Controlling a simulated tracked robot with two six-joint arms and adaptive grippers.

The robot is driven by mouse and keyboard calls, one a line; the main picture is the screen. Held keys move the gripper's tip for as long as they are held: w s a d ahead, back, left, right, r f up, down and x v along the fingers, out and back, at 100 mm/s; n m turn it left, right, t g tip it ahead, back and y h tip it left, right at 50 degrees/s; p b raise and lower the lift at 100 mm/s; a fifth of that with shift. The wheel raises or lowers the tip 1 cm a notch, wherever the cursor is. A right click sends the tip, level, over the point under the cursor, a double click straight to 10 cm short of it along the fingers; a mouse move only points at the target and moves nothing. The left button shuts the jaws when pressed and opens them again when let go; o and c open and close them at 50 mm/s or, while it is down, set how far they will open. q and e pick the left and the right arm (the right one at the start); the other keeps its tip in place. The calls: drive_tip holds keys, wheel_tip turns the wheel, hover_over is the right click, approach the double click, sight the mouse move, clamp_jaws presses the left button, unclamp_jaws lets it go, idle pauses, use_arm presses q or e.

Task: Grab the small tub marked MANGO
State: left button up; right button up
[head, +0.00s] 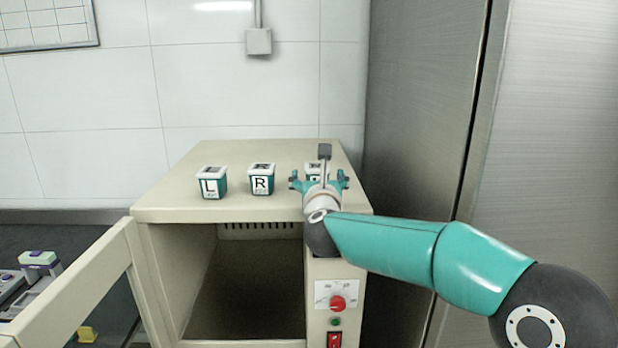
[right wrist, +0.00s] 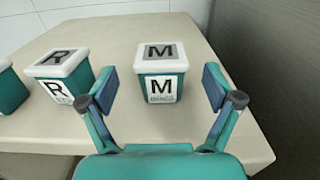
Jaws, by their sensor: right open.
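The small tub marked M (right wrist: 161,88) is teal with a white lid and stands upright on top of the cream cabinet. The small print under its M is hard to read. In the head view the tub (head: 313,168) is mostly hidden behind my right gripper (head: 320,181). My right gripper also shows in the right wrist view (right wrist: 162,100). It is open, with its fingers apart to the left and right of the tub's near side. The tub stands between and a little beyond the fingertips, apart from them. My left gripper is not in view.
A tub marked R (head: 262,180) and a tub marked L (head: 212,184) stand left of the M tub on the cabinet (head: 160,208). The cabinet door (head: 80,290) hangs open at left. A tall metal cabinet (head: 420,100) stands close at right.

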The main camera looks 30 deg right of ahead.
sight(316, 165)
drive_tip(key=p+x, duration=0.2)
drive_tip(key=x, duration=0.2)
drive_tip(key=shift+r, duration=0.15)
drive_tip(key=shift+w+d, duration=0.2)
drive_tip(key=shift+w, duration=0.1)
drive_tip(key=c, duration=1.3)
drive_tip(key=shift+c, duration=0.4)
